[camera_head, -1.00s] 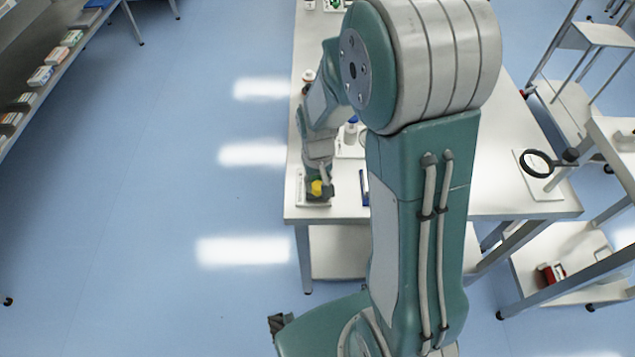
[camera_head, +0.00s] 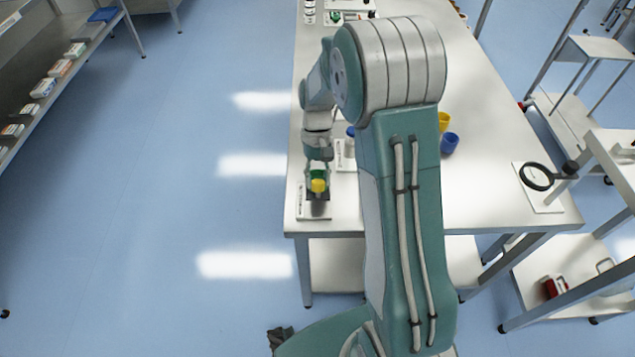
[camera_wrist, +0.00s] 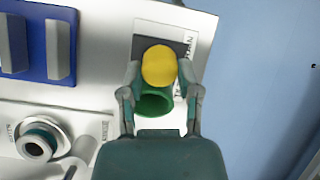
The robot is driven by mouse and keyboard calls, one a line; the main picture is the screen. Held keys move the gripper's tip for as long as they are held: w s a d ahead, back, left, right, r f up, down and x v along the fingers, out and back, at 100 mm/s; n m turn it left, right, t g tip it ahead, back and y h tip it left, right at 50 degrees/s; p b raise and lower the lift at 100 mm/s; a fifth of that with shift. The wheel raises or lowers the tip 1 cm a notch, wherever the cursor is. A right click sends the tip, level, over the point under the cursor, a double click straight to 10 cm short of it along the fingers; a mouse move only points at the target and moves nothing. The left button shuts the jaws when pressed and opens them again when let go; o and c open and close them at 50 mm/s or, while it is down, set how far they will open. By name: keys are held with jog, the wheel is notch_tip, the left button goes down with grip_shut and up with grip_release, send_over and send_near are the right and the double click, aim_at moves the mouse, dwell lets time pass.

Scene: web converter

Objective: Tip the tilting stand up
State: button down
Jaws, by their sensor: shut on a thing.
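The tilting stand (camera_head: 317,209) is at the front left end of the white table. It shows as a dark plate on a white labelled base, with a rounded yellow part (camera_wrist: 159,65) above it. A green, hollow-looking part (camera_wrist: 155,103) sits close to the yellow one; I cannot tell how they join. My gripper (camera_wrist: 159,72) has its fingers on both sides of the yellow part and is shut on it. In the head view my gripper (camera_head: 318,176) is over the stand. The stand's hinge and exact tilt are hidden.
Yellow (camera_head: 444,121) and blue cups (camera_head: 449,143) stand farther right on the table (camera_head: 490,190). Open floor lies left.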

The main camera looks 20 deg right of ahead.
jog(key=shift+w+d+r+g, duration=0.15)
jog(key=shift+w+r+g, duration=0.05)
jog(key=shift+w+g, duration=0.3)
jog(key=shift+w, duration=0.1)
dwell(0.3)
jog(key=shift+c, duration=1.5)
grip_release()
jog(key=shift+r, duration=0.15)
jog(key=v, duration=1.1)
jog(key=shift+w+d+r, duration=0.15)
jog(key=shift+w+d, duration=0.15)
jog(key=shift+w, duration=0.05)
